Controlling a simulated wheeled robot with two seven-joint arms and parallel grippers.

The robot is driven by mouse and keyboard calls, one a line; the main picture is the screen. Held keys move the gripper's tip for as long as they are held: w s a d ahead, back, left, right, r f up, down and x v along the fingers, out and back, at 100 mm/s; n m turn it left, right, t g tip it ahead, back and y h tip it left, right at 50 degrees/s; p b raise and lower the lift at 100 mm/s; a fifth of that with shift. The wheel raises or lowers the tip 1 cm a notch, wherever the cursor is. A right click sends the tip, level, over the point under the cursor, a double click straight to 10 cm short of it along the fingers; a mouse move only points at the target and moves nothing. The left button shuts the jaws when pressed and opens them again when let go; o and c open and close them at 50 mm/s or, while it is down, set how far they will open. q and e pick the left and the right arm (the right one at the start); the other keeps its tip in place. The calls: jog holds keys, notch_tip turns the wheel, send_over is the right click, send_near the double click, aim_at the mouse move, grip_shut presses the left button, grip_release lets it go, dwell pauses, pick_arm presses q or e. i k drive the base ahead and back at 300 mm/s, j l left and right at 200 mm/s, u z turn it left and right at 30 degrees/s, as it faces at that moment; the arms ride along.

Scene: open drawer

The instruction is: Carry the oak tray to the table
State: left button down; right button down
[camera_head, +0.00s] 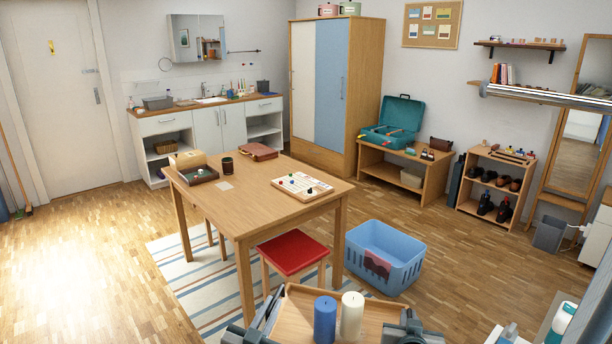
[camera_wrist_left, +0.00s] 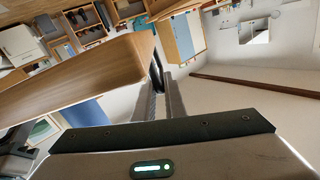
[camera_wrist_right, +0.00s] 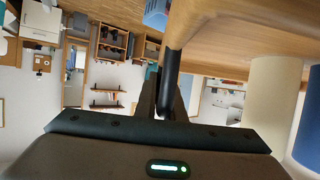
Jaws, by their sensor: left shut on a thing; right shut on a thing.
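The oak tray (camera_head: 384,315) is at the bottom middle of the head view, partly cut off by the picture edge. A blue candle (camera_head: 325,320) and a cream candle (camera_head: 351,318) stand upright on it. My left gripper (camera_head: 264,318) is shut on the tray's left side; the left wrist view shows the tray edge (camera_wrist_left: 85,75) at the fingers. My right gripper (camera_head: 411,326) is shut on its right side; the tray also shows in the right wrist view (camera_wrist_right: 225,35). The wooden table (camera_head: 245,214) stands ahead and to the left, apart from the tray.
On the table are a box tray (camera_head: 198,176), a dark cup (camera_head: 228,165), a brown case (camera_head: 258,151) and a game board (camera_head: 302,186). The table's near left top is clear.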

aim_at(241, 200)
jog(key=i+u, duration=0.15)
jog(key=i, duration=0.4)
jog(key=i+l+u, duration=0.1)
jog(key=i, duration=0.45)
jog(key=i+l+u, duration=0.15)
jog(key=i, duration=0.4)
jog(key=i+l+u, duration=0.15)
jog(key=i, duration=0.2)
jog(key=i+l+u, duration=0.6)
jog(key=l, duration=0.2)
jog(key=i+l+u, duration=0.2)
jog(key=l+u, duration=0.2)
jog(key=l, duration=0.25)
jog(key=i+l+u, duration=0.2)
jog(key=l, duration=0.15)
jog(key=l+u, duration=0.2)
jog(key=l, duration=0.2)
